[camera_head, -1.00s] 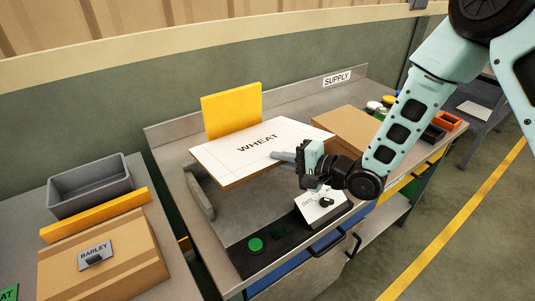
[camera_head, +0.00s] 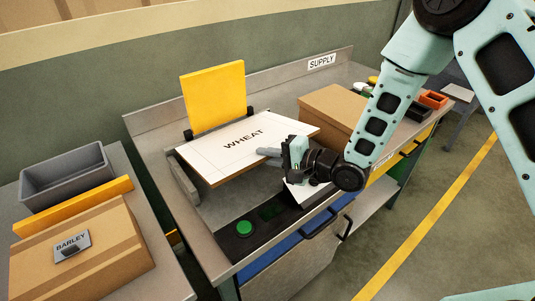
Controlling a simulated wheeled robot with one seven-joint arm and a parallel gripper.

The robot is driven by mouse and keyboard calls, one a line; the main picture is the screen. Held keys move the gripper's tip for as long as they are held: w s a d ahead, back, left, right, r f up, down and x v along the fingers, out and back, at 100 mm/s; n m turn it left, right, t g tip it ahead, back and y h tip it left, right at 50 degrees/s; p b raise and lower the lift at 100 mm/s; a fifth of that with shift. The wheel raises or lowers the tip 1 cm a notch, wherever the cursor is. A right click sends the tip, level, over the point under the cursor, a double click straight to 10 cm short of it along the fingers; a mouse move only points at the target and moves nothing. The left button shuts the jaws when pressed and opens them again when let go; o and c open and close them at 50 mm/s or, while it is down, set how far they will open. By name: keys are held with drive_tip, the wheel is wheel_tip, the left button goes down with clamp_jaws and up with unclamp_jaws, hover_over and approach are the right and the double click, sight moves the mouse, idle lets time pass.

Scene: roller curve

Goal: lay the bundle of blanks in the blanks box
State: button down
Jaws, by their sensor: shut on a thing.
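The flat bundle of blanks (camera_head: 215,160), white on top with brown edges and printed WHEAT, is above the metal bench. My gripper (camera_head: 271,155) is shut on its right edge, with a grey finger lying over the top. The bundle's underside and the lower finger are hidden. No box in view is labelled for blanks, and I cannot tell which one is the blanks box. A brown carton (camera_head: 328,108) stands behind and right of the bundle. Another brown carton (camera_head: 115,255) with a BARLEY plate lies at lower left.
A yellow panel (camera_head: 213,95) stands upright behind the bundle between black holders. A grey bracket (camera_head: 182,187) is at its left. A grey bin (camera_head: 65,178) sits on the left table. Small coloured containers (camera_head: 433,99) are at far right.

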drive_tip(key=shift+f+b, duration=2.05)
drive_tip(key=shift+f, duration=1)
drive_tip(key=shift+s+d+f+b, duration=0.15)
drive_tip(key=shift+s+f+b, duration=0.15)
drive_tip(key=shift+f, duration=0.3)
drive_tip(key=c, duration=0.6)
unclamp_jaws()
drive_tip(key=shift+f, duration=0.15)
drive_tip(key=shift+w+r+p, duration=0.25)
drive_tip(key=shift+r+p, duration=0.55)
drive_tip(key=shift+r, duration=0.25)
drive_tip(key=shift+r+p, duration=2.75)
drive_tip(key=shift+r, duration=1.05)
drive_tip(key=shift+a, duration=0.2)
